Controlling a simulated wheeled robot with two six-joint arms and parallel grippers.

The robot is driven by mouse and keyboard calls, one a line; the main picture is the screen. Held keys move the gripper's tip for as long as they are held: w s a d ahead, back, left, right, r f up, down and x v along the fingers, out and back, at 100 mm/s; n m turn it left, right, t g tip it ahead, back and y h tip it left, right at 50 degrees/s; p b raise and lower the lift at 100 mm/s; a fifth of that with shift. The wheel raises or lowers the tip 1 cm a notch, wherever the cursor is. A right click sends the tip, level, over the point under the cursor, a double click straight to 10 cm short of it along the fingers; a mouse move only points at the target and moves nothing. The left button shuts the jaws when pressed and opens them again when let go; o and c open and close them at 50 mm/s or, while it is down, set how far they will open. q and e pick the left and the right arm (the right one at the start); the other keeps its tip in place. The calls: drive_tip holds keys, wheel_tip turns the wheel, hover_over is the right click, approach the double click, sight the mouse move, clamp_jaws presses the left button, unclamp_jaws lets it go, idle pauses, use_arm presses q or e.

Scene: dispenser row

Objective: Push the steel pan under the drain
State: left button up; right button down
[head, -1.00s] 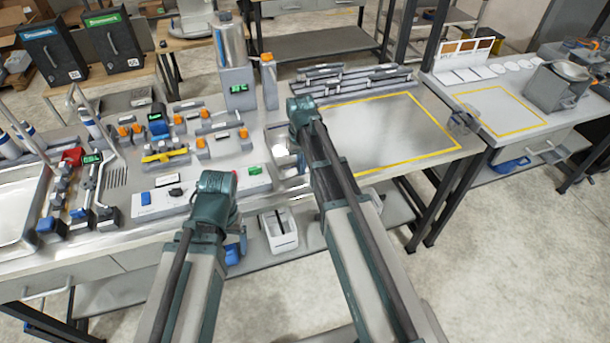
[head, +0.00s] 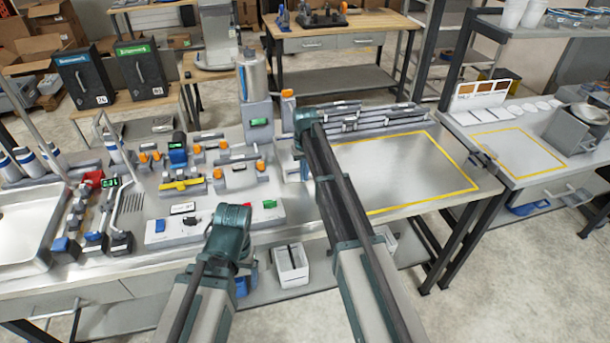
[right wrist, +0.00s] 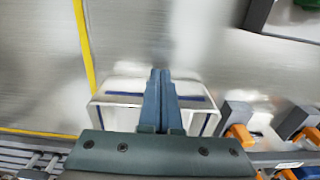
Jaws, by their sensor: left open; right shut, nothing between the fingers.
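The steel pan (right wrist: 122,112) is a shiny, open, box-like vessel with a dark blue line along its wall, in the lower middle of the right wrist view. My right gripper (right wrist: 160,72) is shut and empty, its blue fingers over the pan in that view; I cannot tell whether they touch it. In the head view my right arm hides that gripper and most of the pan. My left gripper (head: 243,284) is low in front of the bench, mostly hidden by its own arm, and holds nothing visible. I cannot clearly make out the drain.
A steel tank (head: 253,76) on a grey stand rises behind the bench. Dispensers with orange parts (head: 238,168) stand left of my right arm. A yellow-outlined area (head: 400,165) on the right is clear. A sink (head: 28,228) is at far left.

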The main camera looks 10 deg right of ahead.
drive_tip(key=s, duration=0.4)
drive_tip(key=shift+s, duration=0.25)
wheel_tip(320, 180, up, 10)
drive_tip(key=p, duration=1)
drive_tip(key=shift+w, duration=0.35)
drive_tip(key=shift+d, duration=0.1)
drive_tip(key=s+a+f+n+b, duration=0.1)
drive_tip(key=s+a, duration=0.3)
drive_tip(key=s, duration=0.6)
drive_tip(key=s+a+f+n+b, duration=0.1)
drive_tip(key=s+a+f+b, duration=0.2)
drive_tip(key=s, duration=0.7)
drive_tip(key=s+a+f+n+h+b, duration=0.1)
drive_tip(key=s+a, duration=0.4)
drive_tip(key=s, duration=0.5)
drive_tip(key=shift+a+f+b, duration=0.2)
drive_tip(key=shift+f+b, duration=0.25)
drive_tip(key=shift+b, duration=0.05)
